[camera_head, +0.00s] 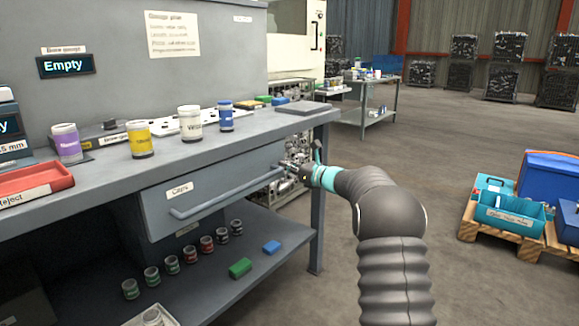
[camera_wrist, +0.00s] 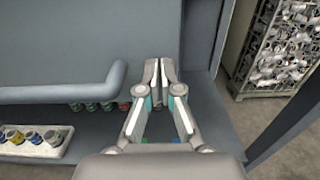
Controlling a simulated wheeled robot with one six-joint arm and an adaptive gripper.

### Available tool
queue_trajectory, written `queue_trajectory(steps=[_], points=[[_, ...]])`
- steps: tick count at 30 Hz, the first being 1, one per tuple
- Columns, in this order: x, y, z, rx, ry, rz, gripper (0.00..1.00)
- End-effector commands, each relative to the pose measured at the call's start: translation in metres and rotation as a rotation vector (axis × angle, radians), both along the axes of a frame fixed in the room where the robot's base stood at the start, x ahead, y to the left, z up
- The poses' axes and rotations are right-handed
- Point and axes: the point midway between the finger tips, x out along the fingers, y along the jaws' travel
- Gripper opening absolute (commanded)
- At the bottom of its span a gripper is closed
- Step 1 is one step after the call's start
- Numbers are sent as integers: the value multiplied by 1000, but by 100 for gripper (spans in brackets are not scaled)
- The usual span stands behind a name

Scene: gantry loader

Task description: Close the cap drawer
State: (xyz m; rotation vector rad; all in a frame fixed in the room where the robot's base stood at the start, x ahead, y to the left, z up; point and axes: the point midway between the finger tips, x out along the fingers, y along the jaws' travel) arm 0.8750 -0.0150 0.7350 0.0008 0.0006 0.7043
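The cap drawer (camera_head: 230,178) is a grey front with a "Caps" label and a long bar handle (camera_head: 215,199), under the bench top. How far it stands out is hard to tell. My gripper (camera_head: 292,170) is at the right end of the drawer front. In the wrist view the grey drawer front (camera_wrist: 60,40) fills the upper left, and the handle's bent right end (camera_wrist: 95,88) lies left of my fingers. My gripper (camera_wrist: 159,66) has its fingertips together there, pointing at the right part of the front, with nothing between them. Contact cannot be told.
The bench top (camera_head: 95,175) holds several jars and a red reject tray (camera_head: 35,183). The lower shelf (camera_head: 205,285) holds small jars and blocks. A bench leg (camera_head: 317,215) stands right of the drawer. Open floor lies to the right, before a pallet with blue bins (camera_head: 510,215).

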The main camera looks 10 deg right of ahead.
Motion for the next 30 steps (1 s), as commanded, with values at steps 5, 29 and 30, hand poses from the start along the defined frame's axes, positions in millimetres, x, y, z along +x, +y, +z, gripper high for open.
queue_trajectory(steps=[5, 29, 30], points=[[0, 7, 4, 3, -7, 7, 0], [-91, -84, 2, 2, -4, 2, 0], [-93, -86, 2, 1, -3, 3, 0]])
